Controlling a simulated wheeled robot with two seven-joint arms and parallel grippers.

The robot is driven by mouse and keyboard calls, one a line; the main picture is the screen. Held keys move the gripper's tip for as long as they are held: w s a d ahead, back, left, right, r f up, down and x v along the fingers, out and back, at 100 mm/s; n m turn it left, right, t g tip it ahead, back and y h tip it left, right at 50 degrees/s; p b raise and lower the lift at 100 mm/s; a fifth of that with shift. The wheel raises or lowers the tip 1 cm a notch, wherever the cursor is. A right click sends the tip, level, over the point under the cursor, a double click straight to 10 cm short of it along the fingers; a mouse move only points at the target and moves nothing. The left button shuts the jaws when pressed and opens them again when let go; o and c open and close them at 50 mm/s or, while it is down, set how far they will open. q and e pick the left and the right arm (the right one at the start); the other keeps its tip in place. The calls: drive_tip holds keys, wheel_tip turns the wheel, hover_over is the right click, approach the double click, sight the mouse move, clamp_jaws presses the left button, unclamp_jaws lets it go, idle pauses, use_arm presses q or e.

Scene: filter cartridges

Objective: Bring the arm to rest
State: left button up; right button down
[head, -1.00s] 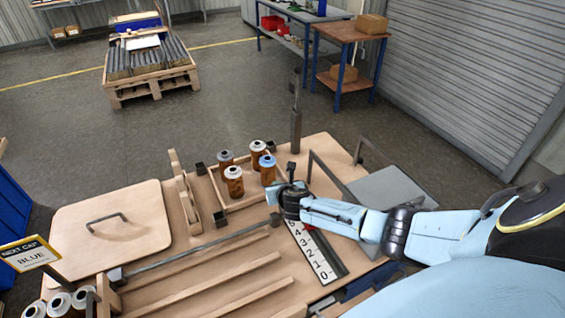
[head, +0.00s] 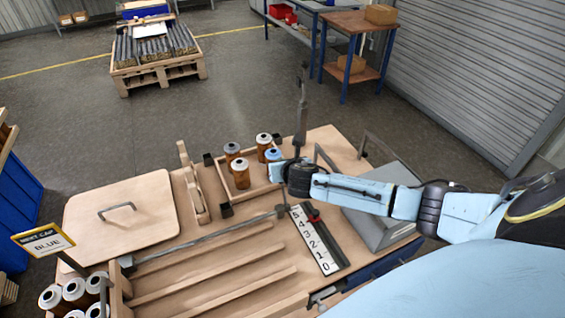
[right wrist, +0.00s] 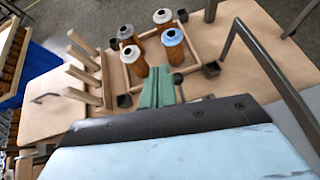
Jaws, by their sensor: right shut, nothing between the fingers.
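My right gripper (head: 276,171) hangs above the front right side of a square wooden tray, near the blue-capped cartridge (head: 273,157). In the right wrist view its green fingers (right wrist: 158,88) are shut with nothing between them. The tray (right wrist: 127,75) holds several brown cartridges: the blue-capped one (right wrist: 173,46), two with white caps (head: 240,172) (head: 264,144) and one with a grey cap (head: 232,152). In the right wrist view the fingers overlap the tray's near edge, and I cannot tell their height above it. My left gripper is out of view.
A sign (head: 44,242) reads "NEXT CAP BLUE". A number scale (head: 316,240) with a red slider (head: 313,215) lies below my right arm. More cartridges (head: 75,292) stand front left.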

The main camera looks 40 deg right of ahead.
idle(0.3)
drive_tip(key=s+a+f+m+g+y, duration=0.2)
drive_tip(key=s+a+f+m+g, duration=0.1)
drive_tip(key=s+a+m, duration=0.95)
drive_tip(key=s+a+r+m+g+y, duration=0.1)
drive_tip(key=s+r+m+g, duration=0.15)
drive_tip(key=s+m, duration=0.7)
drive_tip(key=s+a+r+m+g+y, duration=0.1)
drive_tip(key=s+a+r+m+g, duration=0.15)
drive_tip(key=s+m, duration=0.7)
drive_tip(key=s+f+n+b, duration=0.1)
drive_tip(key=f+b, duration=0.2)
drive_tip(key=f, duration=0.9)
drive_tip(key=s+d+f+g+b, duration=0.15)
drive_tip(key=f+b, duration=0.25)
drive_tip(key=f, duration=0.7)
drive_tip(key=s+a+f+n+t+b, duration=0.1)
drive_tip(key=s+f+b, duration=0.15)
drive_tip(key=f, duration=0.95)
drive_tip(key=s+d+f+g+b, duration=0.1)
drive_tip(key=s+f+b, duration=0.3)
drive_tip(key=s+f, duration=0.3)
drive_tip(key=s+d+f+b, duration=0.2)
drive_tip(key=s+f+b, duration=0.2)
drive_tip(key=s+f, duration=0.4)
wheel_tip(320, 180, down, 7)
drive_tip(key=shift+d+r+g, duration=0.1)
drive_tip(key=shift+d+g, duration=0.1)
drive_tip(key=shift+g, duration=0.15)
